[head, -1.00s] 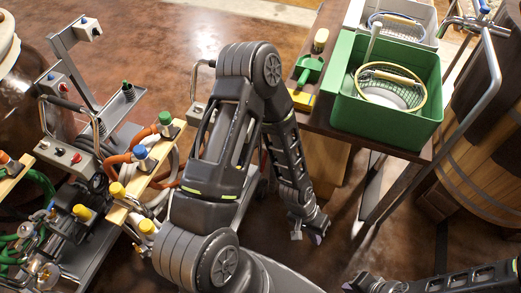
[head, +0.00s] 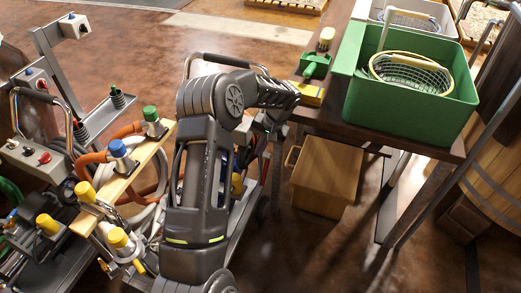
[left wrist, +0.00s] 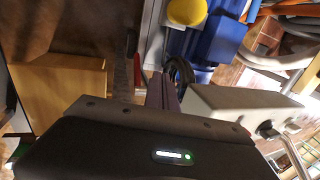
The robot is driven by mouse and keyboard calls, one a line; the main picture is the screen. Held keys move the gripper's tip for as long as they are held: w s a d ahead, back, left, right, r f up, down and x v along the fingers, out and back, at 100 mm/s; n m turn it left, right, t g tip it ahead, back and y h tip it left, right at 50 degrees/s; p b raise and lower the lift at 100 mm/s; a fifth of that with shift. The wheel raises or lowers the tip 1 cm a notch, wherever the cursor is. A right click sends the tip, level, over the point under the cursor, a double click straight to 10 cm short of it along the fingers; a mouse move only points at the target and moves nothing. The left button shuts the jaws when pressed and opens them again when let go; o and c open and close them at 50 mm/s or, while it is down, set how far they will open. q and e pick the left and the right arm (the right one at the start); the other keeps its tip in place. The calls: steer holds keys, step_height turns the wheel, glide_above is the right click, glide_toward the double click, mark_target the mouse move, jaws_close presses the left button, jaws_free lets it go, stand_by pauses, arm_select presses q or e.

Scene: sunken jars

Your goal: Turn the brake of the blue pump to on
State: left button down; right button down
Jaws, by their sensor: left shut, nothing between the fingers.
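The blue pump is mostly hidden behind my left arm in the head view; a blue part (head: 223,163) and a yellow knob (head: 237,185) show beside the arm. In the left wrist view its blue body (left wrist: 218,38) is close, with a yellow cap (left wrist: 187,13) at the top. My right gripper is not in view.
Another pump cart with a control box (head: 36,157) stands at left.

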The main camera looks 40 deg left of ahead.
mark_target(265, 171)
arm_select(q)
steer(key=shift+w+a+r, duration=0.1)
steer(key=shift+w+a, duration=0.05)
steer(key=shift+a, duration=0.1)
step_height(265, 171, down, 7)
steer(key=b, duration=0.4)
steer(key=shift+r, duration=0.2)
steer(key=shift+d+f, duration=0.15)
step_height(265, 171, down, 8)
steer(key=b, duration=0.6)
stand_by(0.6)
steer(key=shift+f, duration=0.1)
steer(key=shift+f, duration=0.15)
steer(key=shift+w+f, duration=0.1)
steer(key=shift+f, duration=0.05)
steer(key=shift+b, duration=0.3)
